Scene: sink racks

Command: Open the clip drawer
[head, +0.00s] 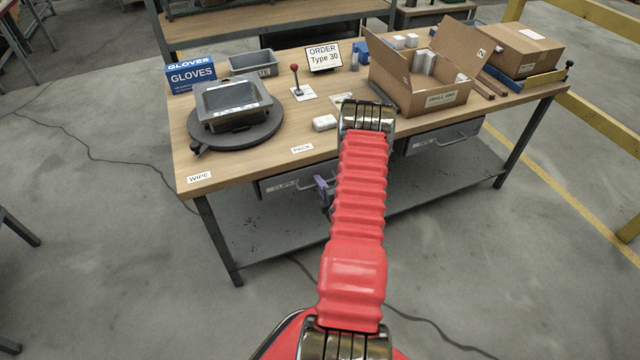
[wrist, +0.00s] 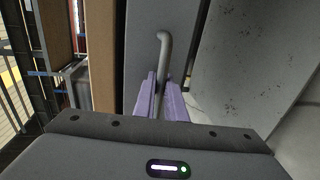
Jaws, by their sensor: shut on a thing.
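The clip drawer (head: 272,187), a grey front with a label reading CLIPS, is under the table's front edge, left of centre in the head view. It looks shut or nearly so. In the wrist view its grey front (wrist: 143,35) carries a bent grey bar handle (wrist: 164,55). My gripper (wrist: 162,97) has purple fingers, one on each side of this handle, and is shut on it. In the head view my gripper (head: 323,186) is at the drawer's right part, and my red arm hides what lies to its right.
A second grey drawer (head: 440,138) is under the table's right half. A lower shelf (head: 265,235) lies below. The front floor is mostly clear, with a cable.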

